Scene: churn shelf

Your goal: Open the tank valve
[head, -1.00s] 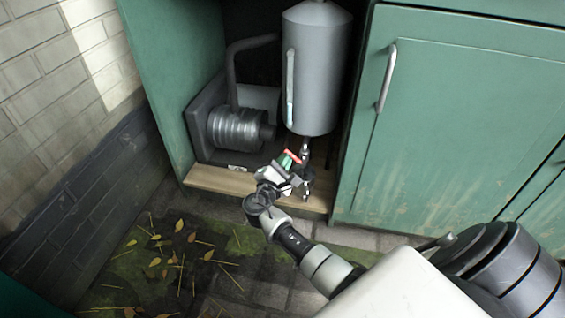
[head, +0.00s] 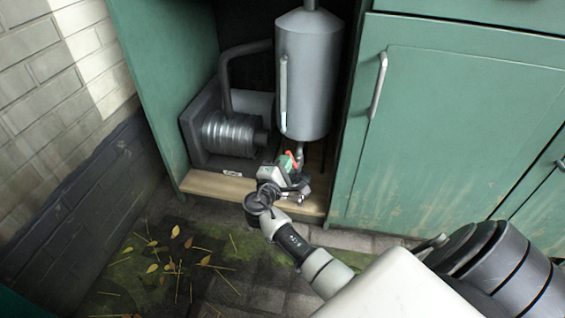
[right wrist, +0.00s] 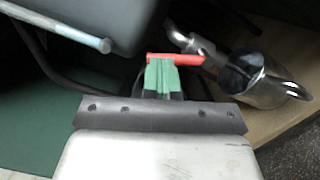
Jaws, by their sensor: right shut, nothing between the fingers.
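The tank (head: 305,75) is a grey cylinder hanging inside the open cabinet in the head view. Below it is a metal pipe with a red valve handle (head: 291,158). My right gripper (head: 287,165) is at the handle below the tank. Its green-padded fingers (right wrist: 162,76) are together with nothing between them, and their tips appear at or against the handle. My left gripper is not in view.
A ribbed grey pump (head: 232,134) stands left of the tank on the cabinet floor. A wooden front edge (head: 215,187) runs below. A closed green door (head: 450,130) is on the right, and a brick wall (head: 50,110) on the left.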

